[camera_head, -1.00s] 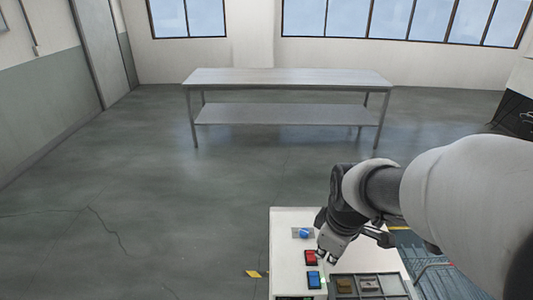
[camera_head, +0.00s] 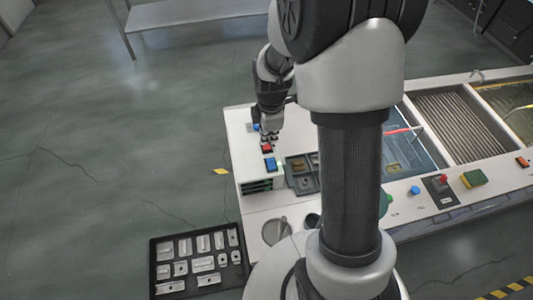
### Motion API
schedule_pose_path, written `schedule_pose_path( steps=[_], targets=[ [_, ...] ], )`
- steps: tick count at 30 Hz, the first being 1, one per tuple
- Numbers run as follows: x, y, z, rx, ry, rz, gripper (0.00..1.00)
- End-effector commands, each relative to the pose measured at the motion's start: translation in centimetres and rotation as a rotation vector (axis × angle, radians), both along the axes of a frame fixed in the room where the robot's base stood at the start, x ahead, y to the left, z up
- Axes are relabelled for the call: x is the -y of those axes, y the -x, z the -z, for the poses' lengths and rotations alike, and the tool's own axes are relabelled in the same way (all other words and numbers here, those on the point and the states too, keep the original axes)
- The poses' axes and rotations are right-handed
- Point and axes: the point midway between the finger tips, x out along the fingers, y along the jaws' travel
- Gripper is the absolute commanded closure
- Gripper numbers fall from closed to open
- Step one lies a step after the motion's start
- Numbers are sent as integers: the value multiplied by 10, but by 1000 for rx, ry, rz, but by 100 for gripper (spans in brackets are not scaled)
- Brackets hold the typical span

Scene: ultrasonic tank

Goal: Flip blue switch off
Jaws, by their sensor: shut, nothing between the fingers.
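A blue switch (camera_head: 270,164) sits on the white control cabinet (camera_head: 241,150) left of my arm. A red switch (camera_head: 267,148) is just behind it, and a round blue knob (camera_head: 256,127) is farther back. My gripper (camera_head: 268,138) points down over the cabinet. It is shut and empty, close to the red switch and behind the blue switch. I cannot tell whether its tips touch the red switch. The blue switch is uncovered, but its on or off position is too small to tell.
A dark divided tray (camera_head: 288,175) lies right of the switches. Tanks stand at the right, with a blue button (camera_head: 415,190) and a red button (camera_head: 442,179) on their front panel. A black tray (camera_head: 154,262) of metal parts lies at front left. Open floor is at left.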

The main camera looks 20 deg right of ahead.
Motion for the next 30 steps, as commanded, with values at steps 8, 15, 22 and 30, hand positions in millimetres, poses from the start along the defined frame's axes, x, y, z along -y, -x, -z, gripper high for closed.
schedule_pose_path(
  steps=[8, 15, 22, 30],
  targets=[
    [0, -3, 35, -6, -1, 1, 100],
    [2, -9, 87, -6, -1, 1, 100],
    [3, -14, 124, -3, -1, 1, 100],
    [3, -16, 138, 0, 0, 2, 100]
  ],
)
